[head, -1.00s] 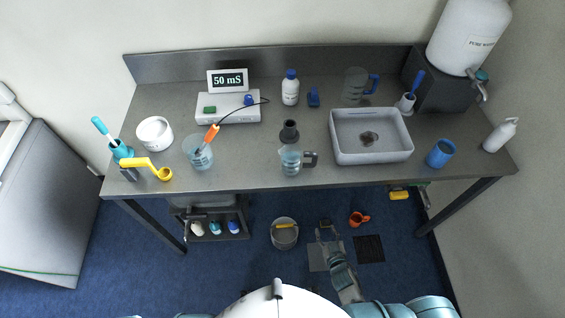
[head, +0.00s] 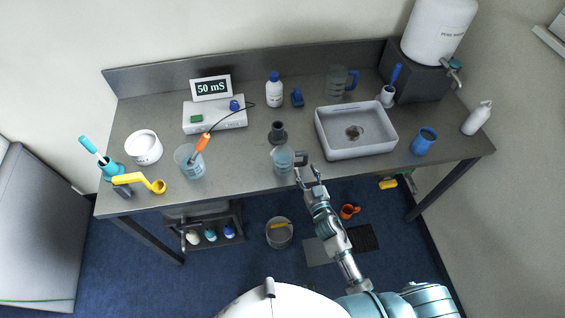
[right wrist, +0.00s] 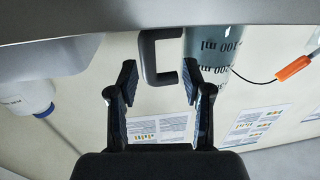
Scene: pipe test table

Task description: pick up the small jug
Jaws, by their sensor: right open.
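The small jug (head: 283,160) is a clear graduated vessel with a grey handle (head: 301,158) on its right, standing upright near the front edge of the table. My right gripper (head: 308,175) is open and empty at the front edge, just in front of the handle. In the right wrist view the jug's clear wall (right wrist: 217,45) shows with printed ml marks, and its grey handle (right wrist: 148,60) is beyond and roughly between the open fingertips (right wrist: 159,80). I cannot tell the exact gap to the handle. My left gripper is not in view.
A grey basin (head: 355,152) stands right of the jug. A small dark stand (head: 277,134) is just behind it. A beaker (head: 188,168) with an orange-topped probe is to the left. A larger jug (head: 336,88) with a blue handle stands at the back. The table (head: 240,165) is bare left of the jug.

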